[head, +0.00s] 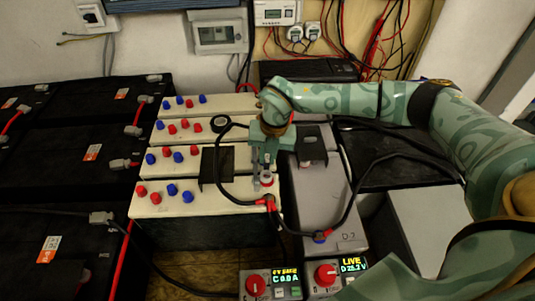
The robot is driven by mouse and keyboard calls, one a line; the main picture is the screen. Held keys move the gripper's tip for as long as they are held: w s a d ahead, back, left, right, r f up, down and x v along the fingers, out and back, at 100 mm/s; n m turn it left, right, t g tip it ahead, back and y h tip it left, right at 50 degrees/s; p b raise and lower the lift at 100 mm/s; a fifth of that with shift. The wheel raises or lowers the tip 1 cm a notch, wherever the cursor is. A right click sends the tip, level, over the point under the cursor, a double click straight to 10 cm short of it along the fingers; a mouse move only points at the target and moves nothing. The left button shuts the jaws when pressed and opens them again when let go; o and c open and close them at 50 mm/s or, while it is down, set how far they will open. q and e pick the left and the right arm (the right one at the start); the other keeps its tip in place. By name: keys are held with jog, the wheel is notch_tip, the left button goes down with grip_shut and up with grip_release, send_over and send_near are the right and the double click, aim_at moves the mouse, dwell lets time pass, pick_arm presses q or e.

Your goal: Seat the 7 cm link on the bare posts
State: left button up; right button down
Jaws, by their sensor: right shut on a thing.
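My right gripper (262,172) points down over the right end of the front cream battery blocks (215,199). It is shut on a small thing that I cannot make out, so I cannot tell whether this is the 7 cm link. A post with a red ring (267,181) shows just below the fingertips; a small grey post stands beside it. Whether the held thing touches them is unclear. The other posts wear red caps (141,190) and blue caps (172,189). My left gripper is not in view.
A black cable loops around the work spot to a red clamp (269,202). A dark plate (216,166) lies across the blocks. Two meters with red dials (255,284) stand in front. Black batteries (80,150) fill the left. A grey case (322,200) stands to the right.

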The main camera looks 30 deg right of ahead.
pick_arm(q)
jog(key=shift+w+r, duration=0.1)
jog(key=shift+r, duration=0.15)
pick_arm(e)
jog(key=shift+f, duration=0.6)
dwell(0.7)
jog(key=c, duration=0.9)
grip_release()
jog(key=shift+c, duration=0.2)
pick_arm(q)
jog(key=shift+p, duration=0.3)
pick_arm(e)
jog(key=shift+r+p, duration=3.35)
jog(key=shift+r, duration=0.75)
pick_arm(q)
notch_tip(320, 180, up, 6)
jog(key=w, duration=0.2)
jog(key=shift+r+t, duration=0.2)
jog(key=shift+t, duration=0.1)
pick_arm(e)
jog(key=shift+f, duration=0.1)
